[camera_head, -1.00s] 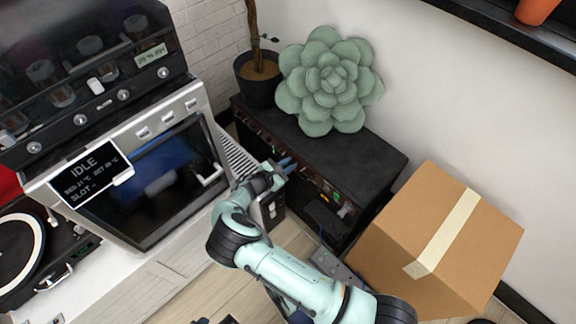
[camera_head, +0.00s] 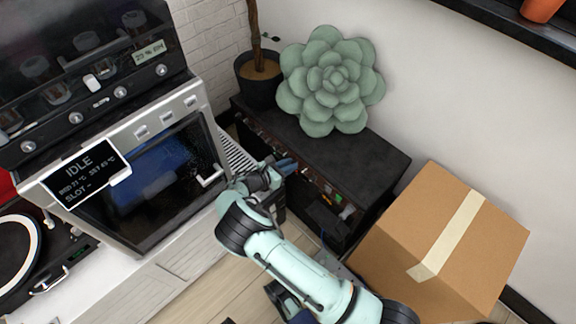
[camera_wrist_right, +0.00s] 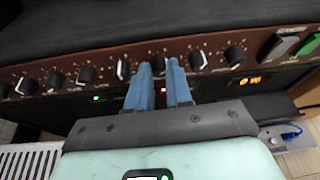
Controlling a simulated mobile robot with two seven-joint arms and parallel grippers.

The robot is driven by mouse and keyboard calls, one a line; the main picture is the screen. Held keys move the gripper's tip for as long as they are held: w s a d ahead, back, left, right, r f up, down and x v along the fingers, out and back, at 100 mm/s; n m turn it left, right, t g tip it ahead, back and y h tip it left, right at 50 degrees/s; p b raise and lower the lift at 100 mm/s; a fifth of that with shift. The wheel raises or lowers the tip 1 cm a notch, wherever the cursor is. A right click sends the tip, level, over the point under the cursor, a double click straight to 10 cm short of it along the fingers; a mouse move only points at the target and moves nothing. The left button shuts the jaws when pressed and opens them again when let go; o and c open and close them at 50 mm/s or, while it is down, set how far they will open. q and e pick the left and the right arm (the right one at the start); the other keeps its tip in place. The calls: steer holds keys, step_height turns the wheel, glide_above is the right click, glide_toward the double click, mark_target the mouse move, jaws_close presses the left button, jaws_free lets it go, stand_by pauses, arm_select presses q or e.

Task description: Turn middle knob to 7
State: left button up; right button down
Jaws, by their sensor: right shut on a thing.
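A dark amplifier-like box (camera_head: 358,150) stands against the wall, with a brown front panel (camera_wrist_right: 215,45) that carries a row of several black knobs with white marks. My right gripper (camera_head: 286,164) reaches to this panel. In the right wrist view, its two blue fingers (camera_wrist_right: 162,72) are shut on one black knob (camera_wrist_right: 158,61) near the middle of the row, which is partly hidden between the fingertips. I cannot read the knob's pointer or the scale numbers. My left gripper is not clearly in view.
A green succulent-shaped object (camera_head: 330,80) and a potted plant (camera_head: 259,78) are at the box's back. A cardboard box (camera_head: 400,235) stands close on the right. A printer-like machine (camera_head: 125,190) with an IDLE screen stands on the left.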

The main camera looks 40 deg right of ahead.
steer(key=c, duration=1)
jaws_free()
steer(key=shift+a, duration=0.1)
arm_select(q)
steer(key=r+p, duration=0.1)
steer(key=d+r+p, duration=0.1)
steer(key=shift+w+d+r, duration=0.1)
steer(key=shift+w+r, duration=0.05)
steer(key=shift+r, duration=0.25)
arm_select(e)
steer(key=v, duration=1.3)
steer(key=shift+a, duration=0.15)
